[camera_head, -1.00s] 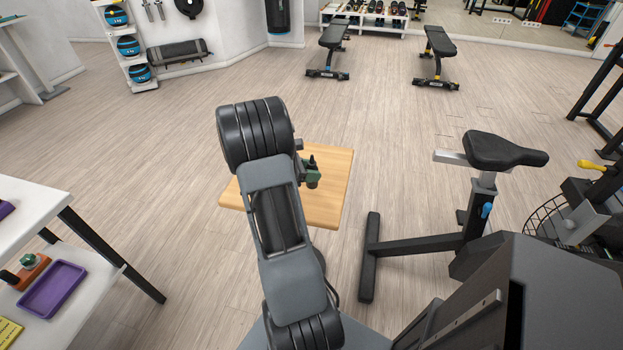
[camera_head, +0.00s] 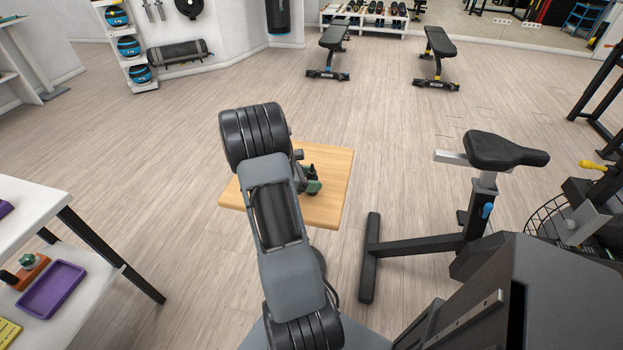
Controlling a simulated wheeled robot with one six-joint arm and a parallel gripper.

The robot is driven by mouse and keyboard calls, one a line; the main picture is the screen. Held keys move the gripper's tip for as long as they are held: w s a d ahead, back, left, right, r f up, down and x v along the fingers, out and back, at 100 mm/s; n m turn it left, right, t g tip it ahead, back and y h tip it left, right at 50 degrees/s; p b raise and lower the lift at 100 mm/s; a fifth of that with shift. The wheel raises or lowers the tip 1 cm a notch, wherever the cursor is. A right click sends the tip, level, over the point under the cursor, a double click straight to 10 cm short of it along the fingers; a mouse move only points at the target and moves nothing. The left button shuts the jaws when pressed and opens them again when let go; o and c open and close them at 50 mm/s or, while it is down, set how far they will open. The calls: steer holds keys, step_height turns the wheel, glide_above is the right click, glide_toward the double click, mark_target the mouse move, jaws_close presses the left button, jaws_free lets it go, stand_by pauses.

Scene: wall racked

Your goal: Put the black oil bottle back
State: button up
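A small dark green and black item (camera_head: 313,186) shows at the right edge of my arm, over the wooden table top (camera_head: 330,165). It is too small and too covered to tell whether it is the black oil bottle, or whether it rests on the table. My gripper is mostly hidden behind my arm; dark parts at the arm's end show right beside the item. I cannot see whether its fingers are open or shut on anything. At the far left, an orange holder (camera_head: 35,269) on a low shelf carries a green-topped item (camera_head: 26,260) and a dark item (camera_head: 9,277).
A purple tray (camera_head: 52,289) and a yellow item (camera_head: 8,333) lie on the white rack's lower shelf (camera_head: 85,255). An exercise bike (camera_head: 485,190) stands close on the right. The floor between rack and wooden table is clear.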

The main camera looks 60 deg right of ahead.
steer(key=shift+o, duration=0.4)
steer(key=shift+r, duration=0.15)
steer(key=shift+w+a+r, duration=0.1)
steer(key=shift+w+r, duration=0.05)
steer(key=v, duration=1.2)
steer(key=s+a+r+m+t+y, duration=0.1)
steer(key=a+r+m+t+y, duration=0.1)
steer(key=a, duration=0.8)
steer(key=s+a+r+m+t+y, duration=0.2)
steer(key=a+m+t+y, duration=0.2)
steer(key=a, duration=0.6)
steer(key=s+a+r+m+t+y, duration=0.1)
steer(key=a+r+m+t+y, duration=0.1)
steer(key=a+t, duration=0.4)
steer(key=a+m+y, duration=0.1)
steer(key=a+y, duration=0.1)
steer(key=a, duration=0.2)
steer(key=shift+s+r+m, duration=0.3)
steer(key=shift+s+r, duration=0.1)
steer(key=shift+r, duration=0.1)
